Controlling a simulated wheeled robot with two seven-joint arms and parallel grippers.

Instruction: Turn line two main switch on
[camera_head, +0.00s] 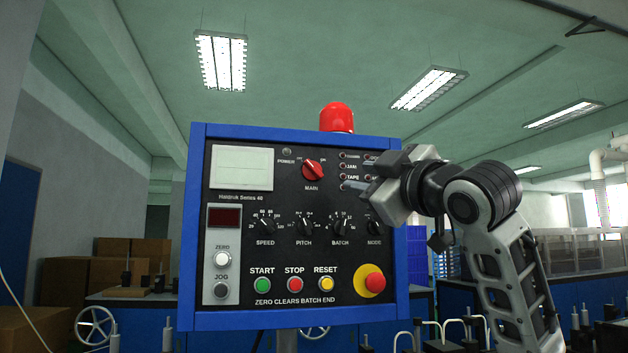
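The red MAIN rotary switch (313,170) is near the top middle of the black control panel (230,325), which has a blue frame. Its handle slants from upper left to lower right, with its upper end towards the left-hand label; the small labels are hard to read. My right gripper (358,177) is to the right of the switch, in front of the panel's upper right. Its fingers point left and are apart, with nothing between them. It is not touching the switch and covers some indicator lamps. My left gripper is out of view.
A red beacon (336,117) stands on top of the panel. Below the switch are SPEED (265,226), PITCH and BATCH knobs, START, STOP and RESET buttons, and a red emergency button (374,282) on yellow. A dark POWER lamp (286,152) is left of the switch.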

